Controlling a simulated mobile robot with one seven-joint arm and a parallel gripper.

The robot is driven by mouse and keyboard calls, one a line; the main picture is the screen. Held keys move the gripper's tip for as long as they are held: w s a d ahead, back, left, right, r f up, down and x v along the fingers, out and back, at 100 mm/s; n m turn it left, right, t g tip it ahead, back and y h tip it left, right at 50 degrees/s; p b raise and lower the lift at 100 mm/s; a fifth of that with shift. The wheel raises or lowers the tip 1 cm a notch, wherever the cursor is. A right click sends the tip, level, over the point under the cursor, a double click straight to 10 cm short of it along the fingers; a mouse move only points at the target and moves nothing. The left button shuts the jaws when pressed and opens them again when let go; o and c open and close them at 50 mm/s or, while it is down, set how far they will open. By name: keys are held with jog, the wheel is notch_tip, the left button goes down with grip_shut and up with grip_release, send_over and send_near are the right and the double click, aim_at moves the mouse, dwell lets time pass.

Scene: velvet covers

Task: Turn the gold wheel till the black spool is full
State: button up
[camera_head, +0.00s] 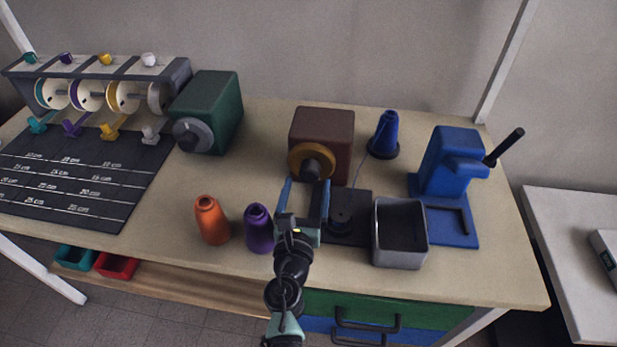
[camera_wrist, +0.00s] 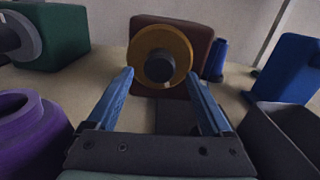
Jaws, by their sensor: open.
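The gold wheel (camera_head: 311,161) is a ring with a dark hub on the front of a brown box (camera_head: 323,127) at the middle of the table. It also shows in the wrist view (camera_wrist: 160,54), straight ahead between my fingers. My gripper (camera_head: 306,184) is open and empty, its blue fingers pointing at the wheel; in the wrist view (camera_wrist: 158,88) the fingertips stand either side of it and appear short of it. The black spool (camera_head: 340,214) sits on a dark plate (camera_head: 374,202) right of my gripper. A thin thread runs from it toward a blue cone. How full it is cannot be told.
An orange spool (camera_head: 210,220) and a purple spool (camera_head: 259,228) stand left of my gripper. A grey bin (camera_head: 400,250) stands close on the right. The blue thread cone (camera_head: 384,137), a blue press (camera_head: 452,165) and a green box (camera_head: 210,112) stand farther out.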

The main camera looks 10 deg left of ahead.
aim_at(308, 178)
jog(key=shift+w, duration=1.65)
grip_shut()
jog(key=shift+b, duration=0.3)
jog(key=shift+m, duration=0.3)
